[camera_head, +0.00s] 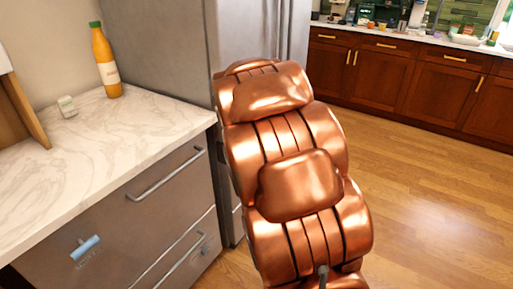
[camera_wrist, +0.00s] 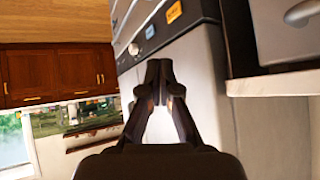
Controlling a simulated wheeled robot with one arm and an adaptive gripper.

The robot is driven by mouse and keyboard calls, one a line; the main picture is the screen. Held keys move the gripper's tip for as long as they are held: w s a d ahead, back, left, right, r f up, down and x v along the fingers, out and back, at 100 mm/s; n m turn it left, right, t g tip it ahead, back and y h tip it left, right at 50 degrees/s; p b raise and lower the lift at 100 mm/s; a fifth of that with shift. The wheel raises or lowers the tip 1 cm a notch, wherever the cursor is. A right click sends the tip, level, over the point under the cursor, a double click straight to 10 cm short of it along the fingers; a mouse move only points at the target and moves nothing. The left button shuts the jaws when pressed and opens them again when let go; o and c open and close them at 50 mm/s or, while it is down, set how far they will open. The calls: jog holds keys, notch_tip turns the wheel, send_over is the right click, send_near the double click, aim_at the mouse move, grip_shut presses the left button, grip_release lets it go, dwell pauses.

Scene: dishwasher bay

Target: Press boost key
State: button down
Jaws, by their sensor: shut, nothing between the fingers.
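In the wrist view, my gripper (camera_wrist: 160,70) is shut and empty, its fingertips together in front of a grey appliance. The appliance's panel (camera_wrist: 185,18) carries a row of small keys near the top. An orange key (camera_wrist: 174,12) is up and right of the fingertips, a blue key (camera_wrist: 150,32) is just above them, and a pale reddish key or knob (camera_wrist: 133,48) is up and left. Their markings are too small to read, so I cannot tell which is the boost key. I cannot tell whether the fingertips touch the appliance. My gripper does not show in the head view.
In the head view, a marble counter (camera_head: 150,130) on the left bears an orange bottle (camera_head: 104,60) and a small white item (camera_head: 67,106). Grey drawers (camera_head: 110,215) with bar handles are below. A steel fridge (camera_head: 170,40) stands behind. Wooden floor (camera_head: 440,200) on the right is clear.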

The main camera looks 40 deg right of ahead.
jog(key=w+d+f+m+t+h+b, duration=0.1)
jog(key=w+d+f+m+t+b, duration=0.1)
jog(key=d+f+b, duration=0.5)
jog(key=w+d+f+m+t+h+b, duration=0.2)
jog(key=w+d+f+t+b, duration=0.3)
jog(key=d+f, duration=0.5)
jog(key=d+t+b, duration=0.2)
jog(key=d+b, duration=0.1)
jog(key=d, duration=0.3)
jog(key=shift+w+d+t, duration=0.15)
jog(key=shift+d+t, duration=0.15)
jog(key=shift+w+a+r+b, duration=0.1)
jog(key=shift+w+a+b, duration=0.35)
jog(key=shift+w, duration=0.95)
jog(key=shift+w+a+f+b, duration=0.1)
jog(key=shift+w+a+b, duration=0.35)
jog(key=shift+w, duration=0.95)
jog(key=shift+w+a+r+b, duration=0.1)
jog(key=shift+w+a+b, duration=0.35)
jog(key=shift+w, duration=0.95)
jog(key=shift+w, duration=0.1)
jog(key=shift+w+h, duration=0.3)
jog(key=shift+h, duration=0.1)
